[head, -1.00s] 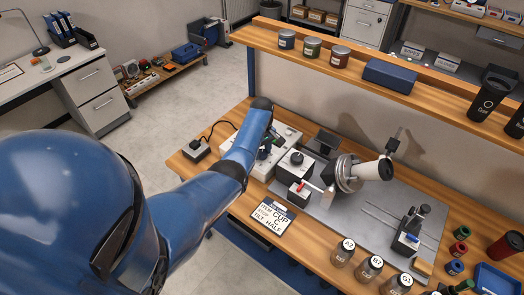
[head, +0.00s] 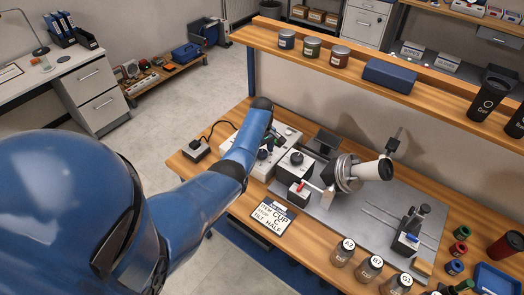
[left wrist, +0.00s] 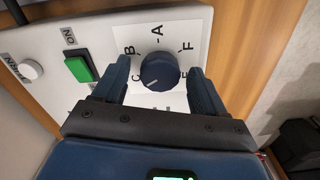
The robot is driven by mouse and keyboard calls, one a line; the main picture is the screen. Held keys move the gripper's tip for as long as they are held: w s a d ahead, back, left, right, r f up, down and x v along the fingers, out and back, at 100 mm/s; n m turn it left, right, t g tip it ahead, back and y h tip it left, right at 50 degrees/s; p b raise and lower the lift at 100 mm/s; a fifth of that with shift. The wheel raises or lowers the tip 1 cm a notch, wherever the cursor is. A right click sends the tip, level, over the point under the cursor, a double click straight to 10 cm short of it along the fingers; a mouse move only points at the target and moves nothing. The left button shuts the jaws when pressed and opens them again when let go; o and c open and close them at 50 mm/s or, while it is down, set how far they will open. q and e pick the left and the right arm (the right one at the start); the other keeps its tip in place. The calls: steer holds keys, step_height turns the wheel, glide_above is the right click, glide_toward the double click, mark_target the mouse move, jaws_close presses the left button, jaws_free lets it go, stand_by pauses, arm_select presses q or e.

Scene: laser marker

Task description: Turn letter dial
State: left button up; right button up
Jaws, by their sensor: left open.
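The letter dial (left wrist: 159,71) is a dark round knob on a white panel with letters around it; A, B, C, E and F can be seen. Its white pointer line slants down and left, below C. My left gripper (left wrist: 162,82) is open, with one finger on each side of the dial; I cannot tell whether they touch it. In the head view my left gripper (head: 271,144) is over the light control box (head: 255,168), small and partly hidden by my arm. My right gripper is not in view.
A green ON switch (left wrist: 79,69) and a white button (left wrist: 31,69) sit left of the dial. A card (head: 273,216) reads CUP, C and HALF. The rotary fixture holding a white cup (head: 368,171) stands to the right. A shelf (head: 345,62) runs behind.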

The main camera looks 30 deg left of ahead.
arm_select(q)
steer(key=shift+r, duration=0.1)
step_height(320, 180, up, 11)
steer(key=shift+f+b, duration=0.2)
steer(key=shift+b, duration=0.25)
steer(key=shift+r, duration=0.1)
step_height(320, 180, up, 7)
steer(key=p, duration=0.7)
glide_above(262, 152)
stand_by(0.7)
